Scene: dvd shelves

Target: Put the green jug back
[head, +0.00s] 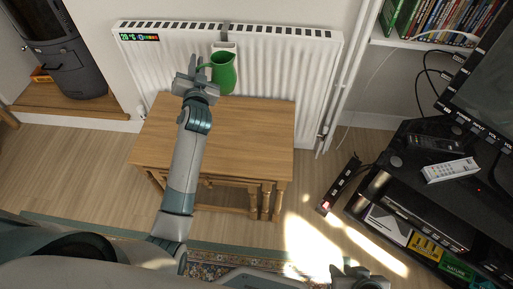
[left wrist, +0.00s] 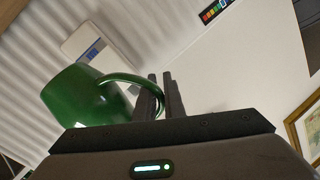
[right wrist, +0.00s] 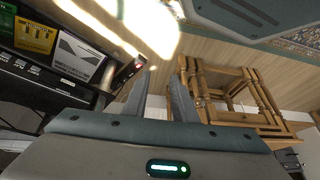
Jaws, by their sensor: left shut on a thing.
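The green jug (head: 224,74) is upright or slightly tilted in front of the radiator, near the back edge of the wooden table (head: 225,135). My left gripper (head: 197,70) is shut on the jug's handle, at the jug's left. In the left wrist view the handle of the jug (left wrist: 75,98) passes between the two closed fingers (left wrist: 160,95). I cannot tell whether the jug's base touches anything. My right gripper (head: 358,280) is low at the bottom edge of the head view. In the right wrist view its fingers (right wrist: 162,90) are apart with nothing between them.
A white radiator (head: 275,80) stands behind the table, with a white holder (head: 222,47) hung on it by a grey strap. The tabletop is bare. A black TV stand (head: 440,190) with a remote is at right, a power strip (head: 342,185) on the floor, a stove (head: 60,55) at left.

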